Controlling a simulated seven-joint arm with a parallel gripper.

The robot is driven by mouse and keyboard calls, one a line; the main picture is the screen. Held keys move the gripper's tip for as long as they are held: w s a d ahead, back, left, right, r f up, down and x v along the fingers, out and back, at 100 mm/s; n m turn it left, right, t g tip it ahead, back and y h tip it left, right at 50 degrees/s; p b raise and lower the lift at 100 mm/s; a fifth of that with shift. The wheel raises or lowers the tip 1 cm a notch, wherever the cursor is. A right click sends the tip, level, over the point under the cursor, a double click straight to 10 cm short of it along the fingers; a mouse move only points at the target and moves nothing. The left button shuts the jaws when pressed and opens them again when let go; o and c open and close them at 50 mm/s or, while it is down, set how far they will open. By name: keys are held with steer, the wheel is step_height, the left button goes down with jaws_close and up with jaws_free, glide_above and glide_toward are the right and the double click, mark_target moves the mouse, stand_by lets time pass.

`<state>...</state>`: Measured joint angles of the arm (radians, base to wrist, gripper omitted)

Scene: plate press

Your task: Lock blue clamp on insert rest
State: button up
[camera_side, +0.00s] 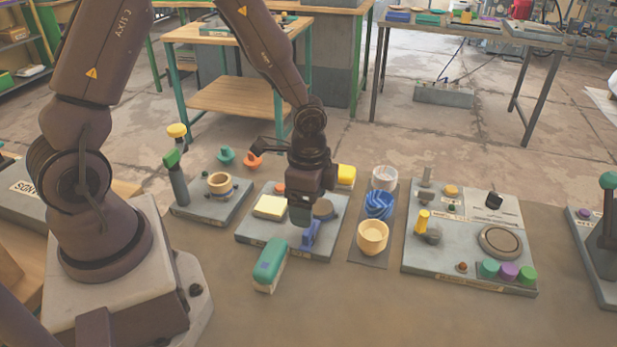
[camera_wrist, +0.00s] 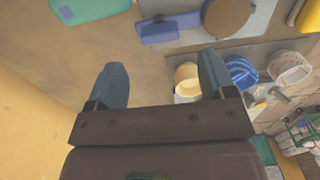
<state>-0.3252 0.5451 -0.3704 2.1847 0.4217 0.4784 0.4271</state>
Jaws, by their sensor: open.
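The blue clamp (camera_side: 309,237) sits at the front edge of a grey base plate (camera_side: 246,238); it also shows in the wrist view (camera_wrist: 172,27), near the top. A pale yellow square block (camera_side: 271,207) lies on the plate to its left, and a dark round disc (camera_side: 325,209) lies behind it. I cannot tell which part is the insert rest. My gripper (camera_side: 300,218) hangs just above and behind the clamp in the side view. In the wrist view its fingers (camera_wrist: 161,72) are spread and empty, with the clamp beyond the tips. Whether the clamp is locked cannot be told.
A green block with a pale underside (camera_side: 270,262) lies in front of the plate. To the right, a mat holds a cream cup (camera_side: 373,237), a blue bowl (camera_side: 379,204) and a white cup (camera_side: 384,178). A yellow block (camera_side: 346,175) stands behind.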

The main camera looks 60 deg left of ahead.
step_height(320, 180, up, 6)
steer(key=shift+s, duration=0.1)
stand_by(0.4)
steer(key=s+r+n+t, duration=0.2)
steer(key=s+r+n, duration=0.2)
steer(key=r, duration=0.5)
steer(key=s+r+n+t, duration=0.3)
steer(key=s+r+n, duration=0.2)
steer(key=s+r, duration=0.3)
steer(key=shift+s+r+t, duration=0.3)
steer(key=shift+s+r, duration=0.05)
steer(key=shift+r, duration=0.3)
stand_by(0.5)
